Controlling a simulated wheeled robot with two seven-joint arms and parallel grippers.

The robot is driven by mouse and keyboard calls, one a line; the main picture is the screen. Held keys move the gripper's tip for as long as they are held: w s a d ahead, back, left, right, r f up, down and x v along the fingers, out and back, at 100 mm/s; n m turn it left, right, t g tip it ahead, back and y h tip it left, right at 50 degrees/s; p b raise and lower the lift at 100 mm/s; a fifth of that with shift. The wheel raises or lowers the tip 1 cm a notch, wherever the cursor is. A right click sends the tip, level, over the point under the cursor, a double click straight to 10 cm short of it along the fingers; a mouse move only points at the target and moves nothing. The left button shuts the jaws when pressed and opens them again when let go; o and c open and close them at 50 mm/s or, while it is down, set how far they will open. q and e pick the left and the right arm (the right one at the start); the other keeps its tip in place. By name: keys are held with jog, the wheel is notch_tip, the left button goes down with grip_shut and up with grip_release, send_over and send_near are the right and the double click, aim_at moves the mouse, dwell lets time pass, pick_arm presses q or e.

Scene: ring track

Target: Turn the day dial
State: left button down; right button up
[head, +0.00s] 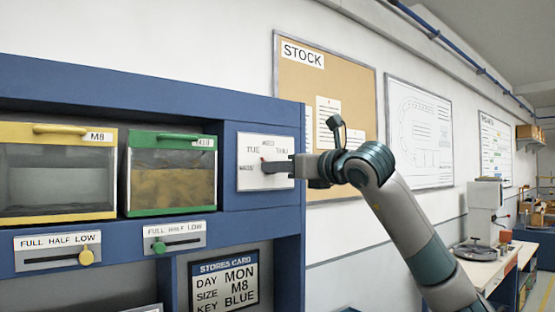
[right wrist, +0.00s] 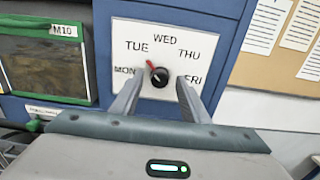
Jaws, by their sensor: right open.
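The day dial is a black knob with a red pointer (right wrist: 160,77) on a white plate (right wrist: 205,30) marked MON, TUE, WED, THU and FRI. The pointer leans up and left, toward TUE. The plate also shows in the head view (head: 255,145), where my gripper partly covers it. My right gripper (head: 277,166) is open in front of the plate. In the right wrist view its fingers (right wrist: 160,82) stand on either side of the knob, with a gap on both sides. Whether the tips touch the plate is unclear. My left gripper is not in view.
A stores card (head: 224,282) below reads DAY MON, SIZE M8, KEY BLUE. Left of the dial are a green-framed bin (head: 172,206) and a yellow-framed bin (head: 60,217), with level sliders beneath. A cork board (head: 350,90) hangs on the wall to the right.

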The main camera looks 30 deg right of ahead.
jog(key=shift+w+a, duration=0.1)
jog(key=shift+w, duration=0.8)
grip_shut()
jog(key=shift+n, duration=0.4)
jog(key=n+b, duration=0.2)
jog(key=n, duration=0.6)
jog(key=shift+a, duration=0.1)
